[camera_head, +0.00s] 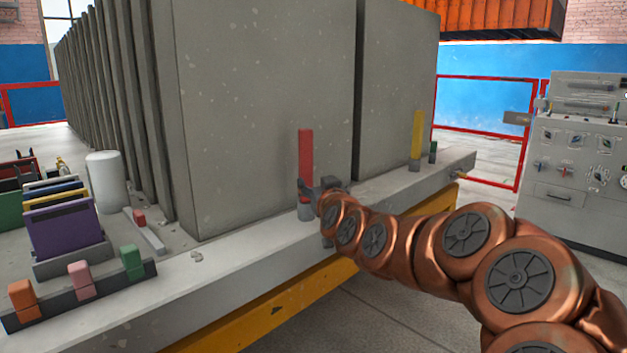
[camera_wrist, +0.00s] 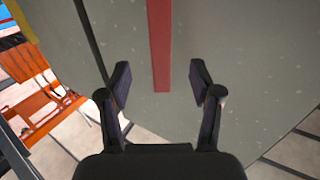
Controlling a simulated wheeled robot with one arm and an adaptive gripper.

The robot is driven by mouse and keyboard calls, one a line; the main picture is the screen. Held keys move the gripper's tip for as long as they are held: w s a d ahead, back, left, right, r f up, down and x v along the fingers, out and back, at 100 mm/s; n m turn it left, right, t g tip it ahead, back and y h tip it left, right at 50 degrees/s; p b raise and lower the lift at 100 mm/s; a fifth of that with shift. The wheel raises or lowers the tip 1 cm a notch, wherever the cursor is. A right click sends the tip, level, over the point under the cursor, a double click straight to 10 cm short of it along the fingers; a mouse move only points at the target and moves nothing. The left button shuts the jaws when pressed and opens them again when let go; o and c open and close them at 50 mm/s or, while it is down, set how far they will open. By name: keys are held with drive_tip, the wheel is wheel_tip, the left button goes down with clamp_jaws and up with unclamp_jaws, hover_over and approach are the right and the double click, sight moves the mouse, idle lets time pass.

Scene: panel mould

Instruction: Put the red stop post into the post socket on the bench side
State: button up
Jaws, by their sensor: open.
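The red stop post (camera_head: 305,153) stands upright in the head view at the near edge of the bench, in front of a large grey panel. Its foot is at a short grey cylindrical socket (camera_head: 305,212); my gripper partly hides this junction, so I cannot tell how deep it sits. My gripper (camera_head: 310,188) is at the post's lower part. In the wrist view my gripper (camera_wrist: 160,76) is open, with a finger on either side of the red post (camera_wrist: 160,45) and gaps between. The socket is not clear in the wrist view.
The bench edge (camera_head: 220,282) runs along the front. Grey panels (camera_head: 265,110) stand close behind. Coloured blocks (camera_head: 132,262), a white cylinder (camera_head: 106,182) and a purple holder (camera_head: 67,232) are left.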

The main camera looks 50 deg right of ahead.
drive_tip(key=shift+v, duration=0.95)
drive_tip(key=w+a+n+g+y+p, duration=0.3)
drive_tip(key=a+y+p, duration=0.4)
drive_tip(key=a, duration=0.8)
drive_tip(key=s+a+f+n+g+y+p, duration=0.25)
drive_tip(key=a+p, duration=0.45)
drive_tip(key=a, duration=0.4)
drive_tip(key=s+a+r+g+p, duration=0.2)
drive_tip(key=s+a+g+p, duration=0.1)
drive_tip(key=s, duration=0.6)
drive_tip(key=s+a+r+g+p, duration=0.1)
drive_tip(key=s+a+g+p, duration=0.3)
drive_tip(key=s, duration=0.5)
drive_tip(key=s+a+r+g+p, duration=0.2)
drive_tip(key=s+a+g+p, duration=0.2)
drive_tip(key=s+p, duration=0.3)
drive_tip(key=s, duration=0.3)
drive_tip(key=shift+r+n+g, duration=0.35)
